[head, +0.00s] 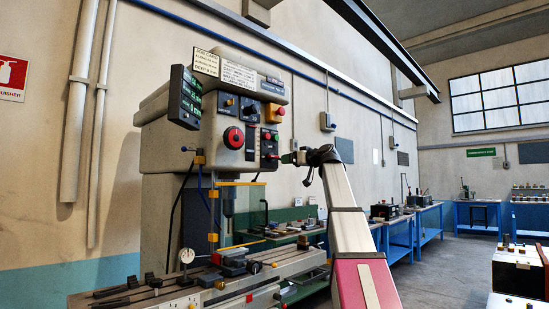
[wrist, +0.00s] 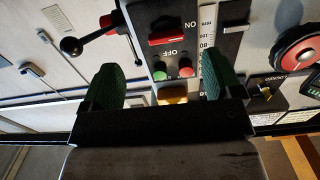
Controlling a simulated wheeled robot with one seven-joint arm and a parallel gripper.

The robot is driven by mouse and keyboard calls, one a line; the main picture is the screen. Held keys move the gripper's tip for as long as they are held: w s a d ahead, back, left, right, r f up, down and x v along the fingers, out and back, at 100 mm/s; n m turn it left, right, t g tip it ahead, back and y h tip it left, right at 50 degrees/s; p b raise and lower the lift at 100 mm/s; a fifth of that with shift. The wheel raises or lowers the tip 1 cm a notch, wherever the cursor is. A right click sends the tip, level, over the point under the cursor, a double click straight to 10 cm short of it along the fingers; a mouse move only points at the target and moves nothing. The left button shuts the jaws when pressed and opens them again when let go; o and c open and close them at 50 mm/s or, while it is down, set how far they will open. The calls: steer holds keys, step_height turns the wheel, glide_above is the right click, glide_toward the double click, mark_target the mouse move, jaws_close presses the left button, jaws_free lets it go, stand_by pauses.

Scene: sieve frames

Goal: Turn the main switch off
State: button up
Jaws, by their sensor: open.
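A black switch plate marked ON and OFF carries a red handle (wrist: 168,39), seen upside down in the wrist view. I take this to be the main switch. My gripper (wrist: 160,78) is open, with a green-padded finger on each side and nothing held. The red handle shows beyond the fingertips, between their lines; I cannot tell if anything touches. In the head view my gripper (head: 290,158) is just right of the panel.
A large red round knob (head: 234,137) is left of the panel, and a red button on a yellow box (head: 274,113) is above. A black ball-ended lever (wrist: 72,46) sticks out at the wrist view's left.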

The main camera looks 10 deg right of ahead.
mark_target(273, 157)
steer(key=w+a+r, duration=0.2)
steer(key=w+a, duration=0.4)
steer(key=w, duration=0.2)
steer(key=shift+a+r, duration=0.15)
steer(key=shift+r, duration=0.15)
steer(key=shift+c, duration=0.3)
steer(key=c, duration=0.9)
